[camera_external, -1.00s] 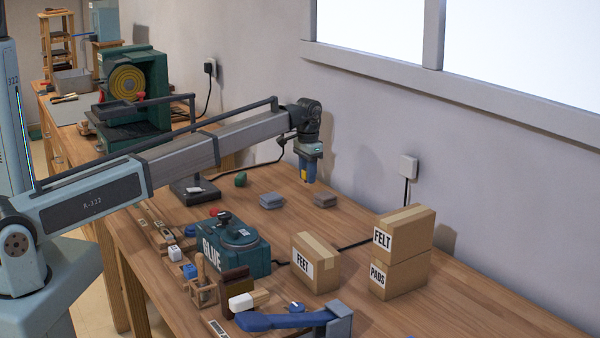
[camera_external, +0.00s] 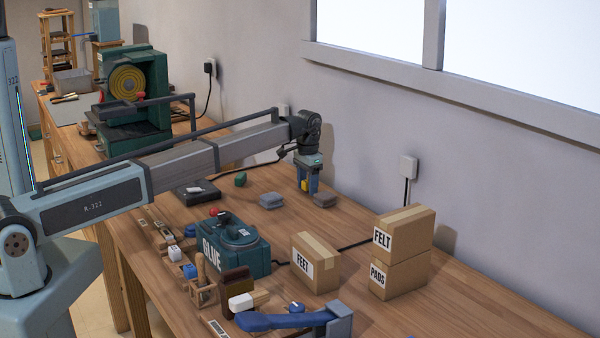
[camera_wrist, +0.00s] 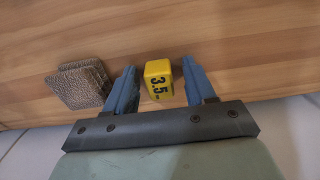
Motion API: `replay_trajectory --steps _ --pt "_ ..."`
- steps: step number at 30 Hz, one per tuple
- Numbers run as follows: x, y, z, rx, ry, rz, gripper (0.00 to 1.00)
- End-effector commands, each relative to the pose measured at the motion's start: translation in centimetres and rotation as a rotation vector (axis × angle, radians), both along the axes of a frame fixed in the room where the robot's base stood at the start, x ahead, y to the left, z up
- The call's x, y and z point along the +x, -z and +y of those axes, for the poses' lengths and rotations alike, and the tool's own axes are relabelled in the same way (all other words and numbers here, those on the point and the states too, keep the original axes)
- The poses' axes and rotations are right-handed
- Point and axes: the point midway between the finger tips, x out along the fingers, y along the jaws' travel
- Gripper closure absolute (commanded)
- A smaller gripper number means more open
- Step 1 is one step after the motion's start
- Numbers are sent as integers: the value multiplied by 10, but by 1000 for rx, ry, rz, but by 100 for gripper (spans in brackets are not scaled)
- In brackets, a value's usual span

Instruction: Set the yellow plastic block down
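The yellow plastic block (camera_wrist: 158,81), marked "3.5", stands between the two blue fingers of my gripper (camera_wrist: 160,82) in the wrist view. A gap shows on each side of it, so my gripper is open around the block and not pressing on it. The block appears to rest on the wooden bench (camera_wrist: 235,45). In the external view my gripper (camera_external: 308,185) is low over the back of the bench, and the yellow block (camera_external: 305,185) shows partly between the spread fingers.
A brown-grey textured pad stack (camera_wrist: 80,84) lies just left of the fingers in the wrist view; it also shows in the external view (camera_external: 324,200). A grey pad stack (camera_external: 271,201) and a green piece (camera_external: 240,179) lie nearby. Cardboard boxes (camera_external: 316,263) stand further right.

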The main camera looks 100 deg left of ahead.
Motion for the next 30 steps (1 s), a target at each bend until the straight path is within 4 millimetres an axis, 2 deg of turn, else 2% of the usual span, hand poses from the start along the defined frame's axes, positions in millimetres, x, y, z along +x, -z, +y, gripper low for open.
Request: replay_trajectory --steps 11,14,24,30 --pt "0 -6 0 1 0 -1 43" --pt "0 -18 1 1 0 -1 43" --pt "1 -81 1 1 0 -1 43" --pt "1 -109 0 1 0 -1 43"
